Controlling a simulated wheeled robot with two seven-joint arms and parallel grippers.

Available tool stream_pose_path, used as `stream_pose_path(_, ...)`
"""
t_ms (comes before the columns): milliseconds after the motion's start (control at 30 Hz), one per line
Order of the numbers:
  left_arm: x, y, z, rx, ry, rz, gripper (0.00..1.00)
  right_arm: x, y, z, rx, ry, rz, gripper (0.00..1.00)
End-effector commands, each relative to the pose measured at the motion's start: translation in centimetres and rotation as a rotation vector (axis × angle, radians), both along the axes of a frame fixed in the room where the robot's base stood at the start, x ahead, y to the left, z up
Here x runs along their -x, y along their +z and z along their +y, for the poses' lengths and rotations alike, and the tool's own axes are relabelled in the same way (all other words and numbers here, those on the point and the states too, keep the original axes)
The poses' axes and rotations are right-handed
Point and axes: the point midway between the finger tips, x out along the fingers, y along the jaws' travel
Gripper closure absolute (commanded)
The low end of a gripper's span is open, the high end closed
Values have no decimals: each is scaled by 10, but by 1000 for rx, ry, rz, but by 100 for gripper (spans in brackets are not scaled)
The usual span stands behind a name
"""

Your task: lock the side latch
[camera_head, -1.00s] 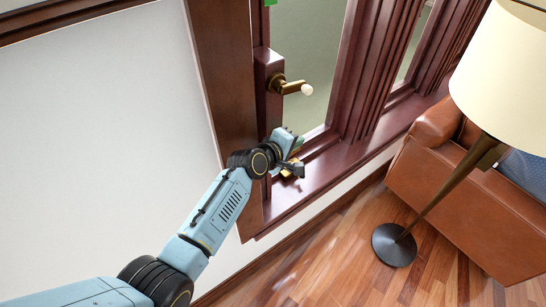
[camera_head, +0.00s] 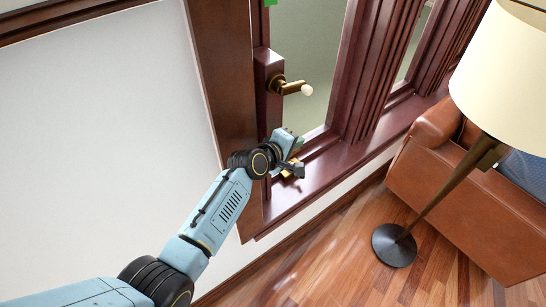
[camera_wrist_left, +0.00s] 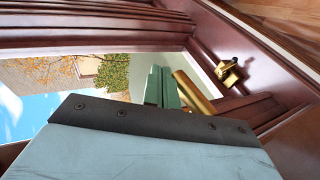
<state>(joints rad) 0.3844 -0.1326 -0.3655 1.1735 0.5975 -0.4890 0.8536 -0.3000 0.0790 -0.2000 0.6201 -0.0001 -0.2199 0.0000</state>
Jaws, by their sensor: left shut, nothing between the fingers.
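The window's brass lever handle (camera_head: 290,88) with a pale knob is on the dark red wood frame, above my left gripper in the head view. My left gripper (camera_head: 296,156) is shut and empty, low at the window's corner just over the sill. Brass parts show partly behind its fingers there. In the left wrist view the green fingers (camera_wrist_left: 161,88) are together. A brass bar (camera_wrist_left: 195,96) is right beside them; I cannot tell if they touch. A small brass fitting (camera_wrist_left: 229,71) sits on the wood farther right. My right gripper is out of view.
The dark red sill (camera_head: 335,166) runs back to the right. A brown leather sofa (camera_head: 455,205) and a floor lamp with a black base (camera_head: 394,245) stand at the right. White wall fills the left. The wood floor between wall and lamp is clear.

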Motion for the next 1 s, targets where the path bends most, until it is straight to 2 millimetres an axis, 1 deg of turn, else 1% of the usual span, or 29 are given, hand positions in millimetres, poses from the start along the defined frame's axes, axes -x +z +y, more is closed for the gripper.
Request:
stream_pose_path(767,0,0,0,0,0,0,100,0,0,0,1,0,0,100)
stream_pose_path(867,0,3,0,0,0,0,100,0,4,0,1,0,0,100)
stream_pose_path(1000,2,14,0,0,0,0,100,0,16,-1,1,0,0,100)
